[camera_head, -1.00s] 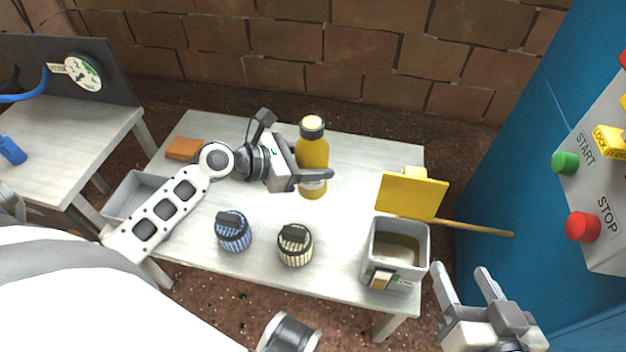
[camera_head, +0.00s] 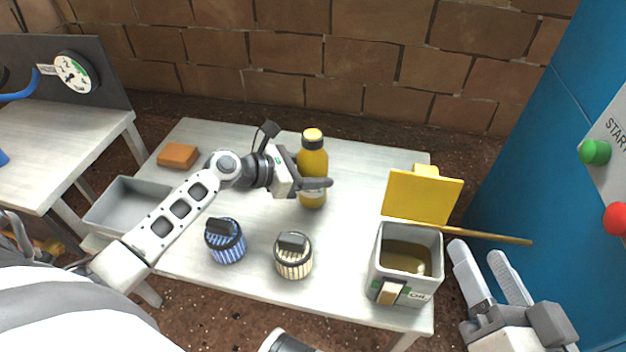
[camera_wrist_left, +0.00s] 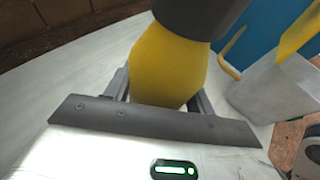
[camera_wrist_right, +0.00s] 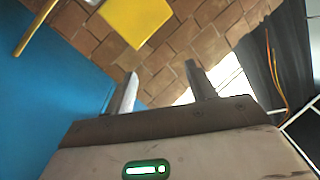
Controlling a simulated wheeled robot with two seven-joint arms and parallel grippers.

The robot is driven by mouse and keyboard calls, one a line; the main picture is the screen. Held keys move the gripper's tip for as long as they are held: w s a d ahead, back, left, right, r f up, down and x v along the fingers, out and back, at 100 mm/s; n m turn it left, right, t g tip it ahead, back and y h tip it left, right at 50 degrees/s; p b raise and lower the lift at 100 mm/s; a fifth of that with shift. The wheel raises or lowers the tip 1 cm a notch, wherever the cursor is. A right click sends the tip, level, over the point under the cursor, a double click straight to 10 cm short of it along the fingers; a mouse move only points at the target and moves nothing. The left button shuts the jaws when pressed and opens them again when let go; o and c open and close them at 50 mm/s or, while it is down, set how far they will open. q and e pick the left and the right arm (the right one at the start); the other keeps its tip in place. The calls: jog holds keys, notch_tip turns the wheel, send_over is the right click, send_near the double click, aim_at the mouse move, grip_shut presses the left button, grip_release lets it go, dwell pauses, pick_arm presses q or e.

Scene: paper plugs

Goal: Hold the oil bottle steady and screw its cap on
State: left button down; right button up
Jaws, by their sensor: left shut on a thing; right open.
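The oil bottle (camera_head: 312,164) is yellow and stands upright at the back middle of the table. Its top is a dark collar with a pale yellow face; I cannot tell whether this is the cap or the open mouth. My left gripper (camera_head: 314,184) is shut around the bottle's lower body. In the left wrist view the yellow body (camera_wrist_left: 168,65) sits between the fingers, under a dark top part. My right gripper (camera_head: 481,254) is open and empty, off the table's right edge. Its apart fingers also show in the right wrist view (camera_wrist_right: 163,92). No separate cap is clear.
A grey bin (camera_head: 381,255) with brownish contents and a raised yellow lid (camera_head: 420,197) stands at the right, a stick jutting past the edge. Blue-striped (camera_head: 226,243) and cream-striped (camera_head: 294,262) round items stand in front. A grey tray (camera_head: 118,216) and orange block (camera_head: 178,155) lie left.

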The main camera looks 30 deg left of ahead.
pick_arm(q)
jog(key=shift+f, duration=0.7)
jog(key=shift+r, duration=0.2)
pick_arm(e)
jog(key=shift+w+d+r+t, duration=0.1)
jog(key=shift+w+r+t, duration=0.15)
jog(key=shift+r+t, duration=0.1)
pick_arm(q)
jog(key=shift+f, duration=0.1)
jog(key=c, duration=0.5)
grip_release()
